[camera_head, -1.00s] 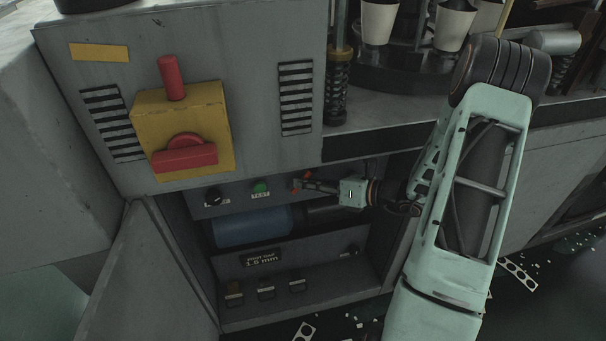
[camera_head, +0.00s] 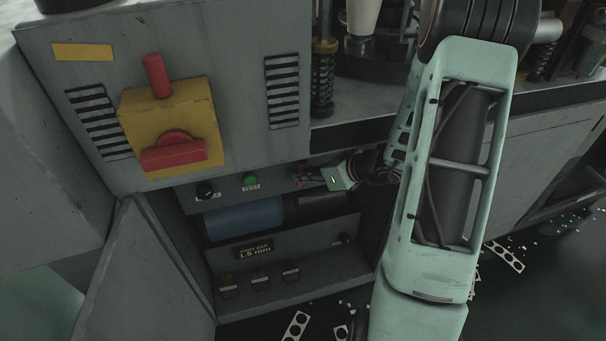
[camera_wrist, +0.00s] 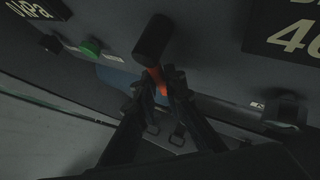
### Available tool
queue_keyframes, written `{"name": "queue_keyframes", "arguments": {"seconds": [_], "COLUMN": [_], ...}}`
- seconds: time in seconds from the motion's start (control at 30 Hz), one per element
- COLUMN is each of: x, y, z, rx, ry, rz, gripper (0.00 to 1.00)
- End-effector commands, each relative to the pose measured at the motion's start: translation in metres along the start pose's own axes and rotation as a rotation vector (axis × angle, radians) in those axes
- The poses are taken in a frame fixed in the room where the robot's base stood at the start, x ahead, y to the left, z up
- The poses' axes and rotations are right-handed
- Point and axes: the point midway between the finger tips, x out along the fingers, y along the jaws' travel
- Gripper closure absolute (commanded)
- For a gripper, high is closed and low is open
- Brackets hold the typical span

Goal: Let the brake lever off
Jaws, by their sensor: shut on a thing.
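My gripper (camera_head: 299,175) reaches from the right into the open cabinet, at the right of the control panel under the grey housing. In the wrist view my gripper (camera_wrist: 161,80) has its dark fingers close together around something, with orange showing between the tips. A short black cylindrical handle (camera_wrist: 152,38) stands just beyond the tips; I take it as the brake lever. How much of the lever lies between the fingers is hidden. In the head view the lever is too small and covered to make out.
A green button (camera_head: 250,181) and a black knob (camera_head: 207,190) sit left of my gripper. A blue cylinder (camera_head: 243,218) lies below. A yellow box (camera_head: 140,115) with red parts is above left. The cabinet door (camera_head: 150,265) stands open at left.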

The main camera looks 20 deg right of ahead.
Motion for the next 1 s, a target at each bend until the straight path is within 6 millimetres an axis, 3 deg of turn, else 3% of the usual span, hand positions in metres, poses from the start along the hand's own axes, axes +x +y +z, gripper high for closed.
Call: {"name": "queue_keyframes", "arguments": {"seconds": [0.3, 0.33, 0.5, 1.0], "x": [-0.0005, -0.0004, -0.0003, 0.0001], "y": [-0.0004, -0.0004, -0.0002, 0.0001], "z": [-0.0018, -0.0018, -0.0012, -0.0003], "rx": [0.002, 0.002, 0.002, 0.006], "ry": [0.003, 0.003, 0.002, -0.004], "rz": [-0.002, -0.001, -0.001, 0.004], "gripper": [1.00, 0.88, 0.72, 0.72]}}
